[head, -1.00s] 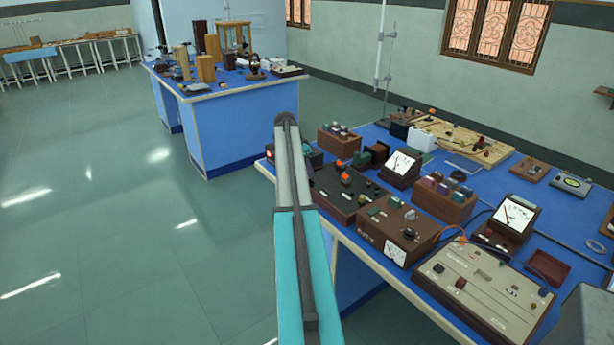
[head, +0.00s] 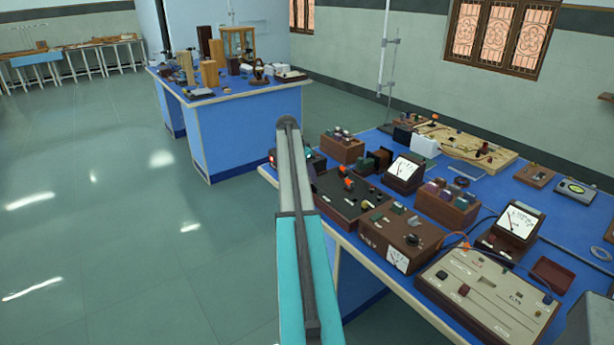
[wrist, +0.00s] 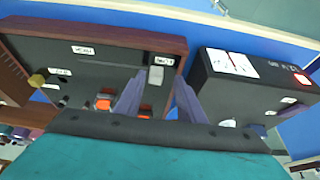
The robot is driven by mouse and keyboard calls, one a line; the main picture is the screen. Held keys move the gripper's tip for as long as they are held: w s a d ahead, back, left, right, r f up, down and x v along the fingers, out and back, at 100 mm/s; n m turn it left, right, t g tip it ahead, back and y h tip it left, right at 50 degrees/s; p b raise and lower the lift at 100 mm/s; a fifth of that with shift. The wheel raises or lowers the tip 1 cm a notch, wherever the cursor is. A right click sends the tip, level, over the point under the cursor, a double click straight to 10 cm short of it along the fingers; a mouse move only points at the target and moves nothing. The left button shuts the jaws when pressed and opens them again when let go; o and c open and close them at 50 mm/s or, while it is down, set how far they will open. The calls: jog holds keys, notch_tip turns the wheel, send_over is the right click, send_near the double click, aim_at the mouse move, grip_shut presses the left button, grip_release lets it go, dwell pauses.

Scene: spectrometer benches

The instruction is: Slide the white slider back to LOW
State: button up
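In the wrist view, a small pale grey-white block (wrist: 156,75) sits on a dark wood-framed panel (wrist: 50,60), beside a white label (wrist: 163,60) too small to read surely. It looks like the white slider. My gripper (wrist: 160,86) has its two fingers apart, pointing at the panel, with the pale block between or just beyond the tips. I cannot tell whether they touch it. In the head view, my arm hides the gripper and part of the panel (head: 345,197).
Orange knobs (wrist: 103,102) lie beside the left finger. A black box (wrist: 250,85) with a red lit switch (wrist: 302,78) stands close right of the gripper. Meters and wooden boxes (head: 342,148) crowd the blue bench. The floor (head: 100,240) at left is clear.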

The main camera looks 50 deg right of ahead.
jog(key=b+v, duration=0.2)
jog(key=v, duration=1.1)
jog(key=shift+r, duration=0.2)
jog(key=shift+w, duration=0.1)
